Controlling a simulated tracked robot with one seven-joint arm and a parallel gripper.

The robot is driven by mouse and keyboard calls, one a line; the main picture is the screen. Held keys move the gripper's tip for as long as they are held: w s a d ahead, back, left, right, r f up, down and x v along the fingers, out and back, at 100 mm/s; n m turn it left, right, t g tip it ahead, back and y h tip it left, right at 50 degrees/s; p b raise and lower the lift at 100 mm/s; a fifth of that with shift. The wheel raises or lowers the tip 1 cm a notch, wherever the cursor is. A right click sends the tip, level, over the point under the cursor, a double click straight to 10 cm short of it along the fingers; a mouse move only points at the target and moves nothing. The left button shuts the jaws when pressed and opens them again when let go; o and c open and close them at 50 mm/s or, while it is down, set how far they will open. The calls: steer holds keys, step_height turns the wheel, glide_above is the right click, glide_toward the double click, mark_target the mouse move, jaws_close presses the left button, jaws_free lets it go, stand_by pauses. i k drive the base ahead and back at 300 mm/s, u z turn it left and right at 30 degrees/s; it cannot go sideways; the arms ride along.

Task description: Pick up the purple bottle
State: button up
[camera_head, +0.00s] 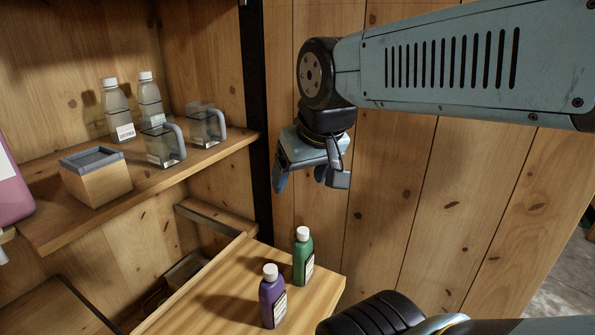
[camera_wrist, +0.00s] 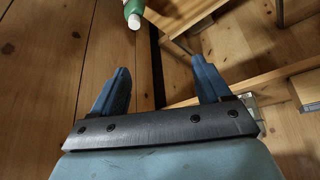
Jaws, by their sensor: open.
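The purple bottle (camera_head: 272,297) has a white cap and stands upright on a light wooden surface (camera_head: 210,300) in the head view. A green bottle (camera_head: 303,256) with a white cap stands just behind it to the right. My gripper (camera_head: 312,183) hangs above and behind the bottles, well apart from them, with its fingers pointing down. In the wrist view my gripper (camera_wrist: 160,85) has its two fingers spread with nothing between them. The green bottle (camera_wrist: 133,12) shows at the top edge there. I do not see the purple bottle in the wrist view.
A shelf (camera_head: 60,225) at the left holds two clear bottles (camera_head: 150,98), two clear mugs (camera_head: 165,146) and a wooden box (camera_head: 97,180). A dark post (camera_head: 254,90) stands between the shelf and the plank wall (camera_head: 400,200). The wooden surface left of the purple bottle is clear.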

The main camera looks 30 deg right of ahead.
mark_target(271, 293)
steer(key=u, duration=1.05)
steer(key=k, duration=1.95)
steer(key=z, duration=0.45)
steer(key=i, duration=1)
steer(key=u, duration=0.05)
